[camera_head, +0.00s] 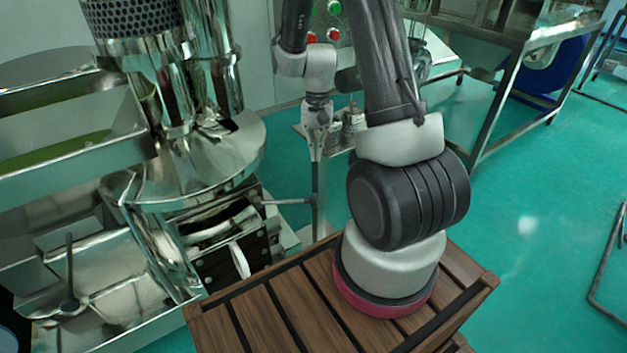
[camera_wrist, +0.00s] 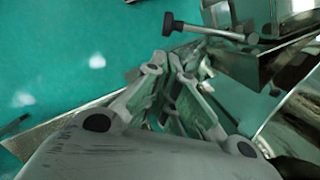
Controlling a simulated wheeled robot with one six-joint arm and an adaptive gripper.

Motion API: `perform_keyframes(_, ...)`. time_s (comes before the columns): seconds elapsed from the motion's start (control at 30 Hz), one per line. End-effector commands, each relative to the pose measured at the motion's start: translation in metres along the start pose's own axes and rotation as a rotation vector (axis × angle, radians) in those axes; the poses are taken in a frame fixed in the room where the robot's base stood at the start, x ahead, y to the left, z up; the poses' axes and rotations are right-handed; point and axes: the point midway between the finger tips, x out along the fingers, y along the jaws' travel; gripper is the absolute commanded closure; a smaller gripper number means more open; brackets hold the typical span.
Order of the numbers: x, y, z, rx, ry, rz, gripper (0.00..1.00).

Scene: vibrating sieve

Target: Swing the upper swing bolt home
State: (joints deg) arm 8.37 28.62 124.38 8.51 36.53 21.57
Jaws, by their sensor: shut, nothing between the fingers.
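A swing bolt (camera_head: 285,202) sticks out sideways to the right from the steel sieve machine in the head view. In the wrist view a swing bolt (camera_wrist: 210,31) with a dark head lies nearly level, its other end at a steel bracket. I take these to be the same bolt, but cannot tell for sure that it is the upper one. My gripper (camera_head: 315,157) hangs pointing down behind my arm, above the bolt's free end in the head view. In the wrist view my gripper (camera_wrist: 171,62) is shut and empty, its tips apart from the bolt in the picture.
The sieve machine (camera_head: 190,165) with shiny chutes fills the left. A rod with a dark knob (camera_head: 70,290) stands at lower left. A white handle (camera_head: 239,260) shows on a dark panel. A steel frame table (camera_head: 500,85) stands at back right. Green floor (camera_head: 540,210) is open on the right.

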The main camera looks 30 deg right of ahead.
Motion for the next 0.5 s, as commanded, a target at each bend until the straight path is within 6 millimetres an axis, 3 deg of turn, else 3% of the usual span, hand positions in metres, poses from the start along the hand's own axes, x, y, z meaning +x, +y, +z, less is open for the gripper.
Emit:
perform_keyframes(0.23,0.012,0.0,0.001,-0.002,-0.002,0.001,1.0)
perform_keyframes(0.5,0.06,0.001,0.001,-0.002,-0.004,0.002,1.0)
